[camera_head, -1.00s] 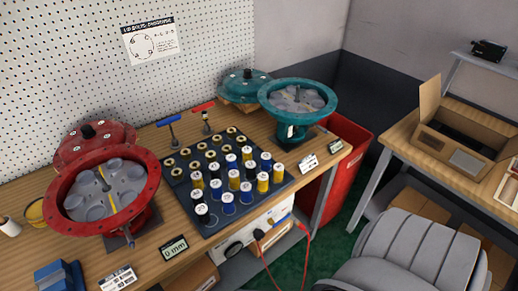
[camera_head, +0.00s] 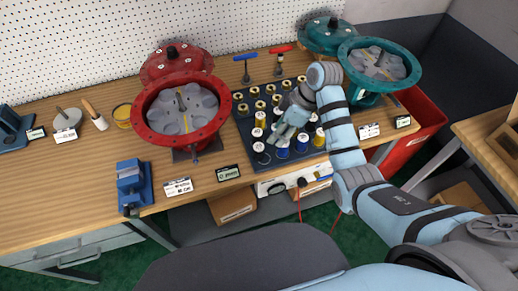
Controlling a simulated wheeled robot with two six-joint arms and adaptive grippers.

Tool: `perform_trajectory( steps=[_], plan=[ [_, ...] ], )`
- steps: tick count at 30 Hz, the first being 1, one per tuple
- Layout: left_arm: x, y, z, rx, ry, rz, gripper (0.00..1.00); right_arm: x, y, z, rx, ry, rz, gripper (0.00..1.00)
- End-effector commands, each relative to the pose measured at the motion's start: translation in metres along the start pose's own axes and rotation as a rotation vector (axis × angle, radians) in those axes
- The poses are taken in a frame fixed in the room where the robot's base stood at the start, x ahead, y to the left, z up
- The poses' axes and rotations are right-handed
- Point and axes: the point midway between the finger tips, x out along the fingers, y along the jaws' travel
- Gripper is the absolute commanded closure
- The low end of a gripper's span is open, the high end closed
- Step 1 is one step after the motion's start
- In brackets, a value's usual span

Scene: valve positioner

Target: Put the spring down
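Several springs stand upright in rows in a dark tray (camera_head: 243,127) on the wooden bench. They include a yellow spring (camera_head: 260,119), a blue spring (camera_head: 282,151) and a dark spring (camera_head: 259,150). My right gripper (camera_head: 278,138) is low over the front part of the tray, among the springs. The arm and wrist hide much of the tray's right side. The fingers are small and point down-left. I cannot tell whether they are open, shut or holding a spring. My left gripper is not in view.
A red valve housing (camera_head: 218,120) with its lid (camera_head: 175,60) stands left of the tray, a teal one (camera_head: 405,68) to the right. A blue vise (camera_head: 133,187) is at the front edge. The bench's left front is clear.

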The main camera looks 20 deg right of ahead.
Motion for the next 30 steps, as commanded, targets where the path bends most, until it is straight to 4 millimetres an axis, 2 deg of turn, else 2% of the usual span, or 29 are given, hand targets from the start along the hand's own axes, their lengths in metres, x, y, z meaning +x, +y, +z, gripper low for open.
perform_trajectory(
  steps=[2,4,9,12,17,22,25,30],
  plan=[
    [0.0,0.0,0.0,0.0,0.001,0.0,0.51,-0.009,0.005,-0.011,-0.052,0.012,-0.014,0.61],
    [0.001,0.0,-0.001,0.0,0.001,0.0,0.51,0.0,0.005,-0.014,-0.07,0.017,-0.022,0.61],
    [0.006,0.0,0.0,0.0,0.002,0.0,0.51,0.047,0.004,-0.014,-0.069,0.016,-0.023,0.61],
    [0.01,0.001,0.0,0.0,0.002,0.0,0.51,0.069,0.004,-0.014,-0.069,0.015,-0.022,0.61],
    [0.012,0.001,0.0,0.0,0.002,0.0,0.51,0.089,0.003,-0.013,-0.067,0.015,-0.02,0.61],
    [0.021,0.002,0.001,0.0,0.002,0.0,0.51,0.124,0.003,-0.012,-0.067,0.015,-0.02,0.61],
    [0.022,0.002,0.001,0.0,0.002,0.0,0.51,0.131,0.003,-0.012,-0.069,0.015,-0.019,0.61],
    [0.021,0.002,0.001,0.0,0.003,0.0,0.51,0.13,0.003,-0.013,-0.069,0.015,-0.018,0.61]
  ],
)
